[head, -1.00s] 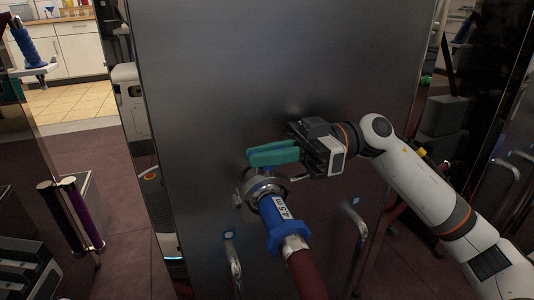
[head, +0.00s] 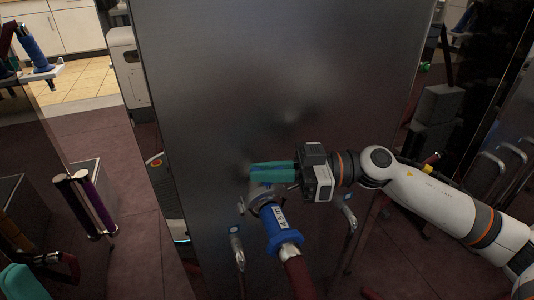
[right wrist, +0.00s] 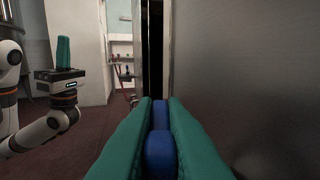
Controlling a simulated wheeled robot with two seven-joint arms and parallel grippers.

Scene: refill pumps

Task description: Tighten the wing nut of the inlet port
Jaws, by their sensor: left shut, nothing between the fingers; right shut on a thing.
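The inlet port's silver clamp ring (head: 257,195) sits low on the front of the grey metal cabinet. A blue hose coupling (head: 283,238) with a white label hangs from it. My right gripper (head: 270,172) has teal fingers and lies level just above the clamp. In the right wrist view its fingers are shut on the blue wing nut (right wrist: 159,150), whose rounded blue parts show between them. The fingers hide most of it in the head view. My left gripper (head: 18,282) is at the lower left, away from the port; the right wrist view shows its teal fingers (right wrist: 64,52) together and empty.
A dark red hose (head: 301,276) runs down from the coupling. Cabinet handles (head: 237,248) flank it on both sides. Dark red and purple cylinders (head: 85,205) stand at the left. The floor (head: 135,225) between them and the cabinet is clear.

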